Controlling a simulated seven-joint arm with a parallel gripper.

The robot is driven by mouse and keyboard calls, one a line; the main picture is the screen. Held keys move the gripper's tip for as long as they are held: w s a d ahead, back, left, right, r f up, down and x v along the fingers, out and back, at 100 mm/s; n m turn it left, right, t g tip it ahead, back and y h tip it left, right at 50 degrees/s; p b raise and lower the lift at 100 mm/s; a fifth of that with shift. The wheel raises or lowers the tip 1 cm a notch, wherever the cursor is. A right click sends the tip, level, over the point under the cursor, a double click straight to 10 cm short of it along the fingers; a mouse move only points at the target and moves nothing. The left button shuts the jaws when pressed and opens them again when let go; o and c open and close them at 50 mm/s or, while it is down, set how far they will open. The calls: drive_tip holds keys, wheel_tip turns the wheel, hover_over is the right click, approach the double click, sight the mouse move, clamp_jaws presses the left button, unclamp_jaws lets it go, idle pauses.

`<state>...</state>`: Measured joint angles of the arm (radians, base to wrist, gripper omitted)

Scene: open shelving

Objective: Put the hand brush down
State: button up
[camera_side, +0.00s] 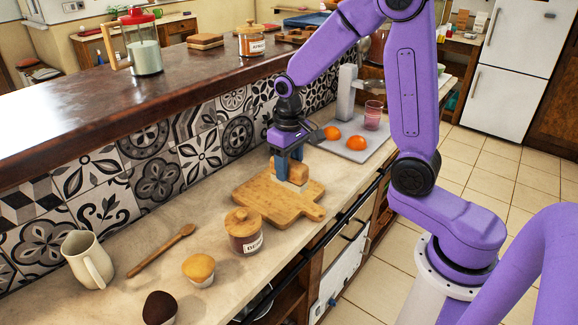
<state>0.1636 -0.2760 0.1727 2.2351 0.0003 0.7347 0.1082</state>
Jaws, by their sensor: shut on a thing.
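The hand brush (301,171) shows as a small light-brown wooden block with a pale lower part. It is at the far part of the wooden cutting board (262,207). My gripper (286,172) points down with its blue fingers shut on the brush. The fingers hide part of the brush. I cannot tell whether the brush's underside touches the board or is just above it.
A labelled jar (245,238) stands close in front of the board. A wooden spoon (160,250), muffins (199,268) and a cream jug (86,260) are at the left. A grey tray (340,151) with oranges and a glass (372,116) lies behind. The tiled wall is close.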

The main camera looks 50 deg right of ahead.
drive_tip(key=shift+d, duration=0.1)
drive_tip(key=s+d+r, duration=0.1)
drive_tip(key=s+d, duration=0.4)
drive_tip(key=d, duration=0.3)
drive_tip(key=s+d+r, duration=0.2)
drive_tip(key=s+d, duration=0.3)
drive_tip(key=d, duration=0.2)
drive_tip(key=w+d+f, duration=0.2)
drive_tip(key=w+f, duration=0.1)
drive_tip(key=w, duration=0.1)
drive_tip(key=w+d+f, duration=0.1)
drive_tip(key=w+f, duration=0.2)
drive_tip(key=w, duration=0.1)
drive_tip(key=w+d+f, duration=0.2)
drive_tip(key=w+f, duration=0.1)
drive_tip(key=w, duration=0.1)
drive_tip(key=shift+w+d+f, duration=0.15)
drive_tip(key=shift+d+f, duration=0.05)
drive_tip(key=shift+d, duration=0.1)
drive_tip(key=shift+w+f, duration=0.15)
drive_tip(key=shift+f, duration=0.1)
drive_tip(key=shift+w+d+f, duration=0.1)
drive_tip(key=shift+f, duration=1.5)
drive_tip(key=shift+f, duration=0.1)
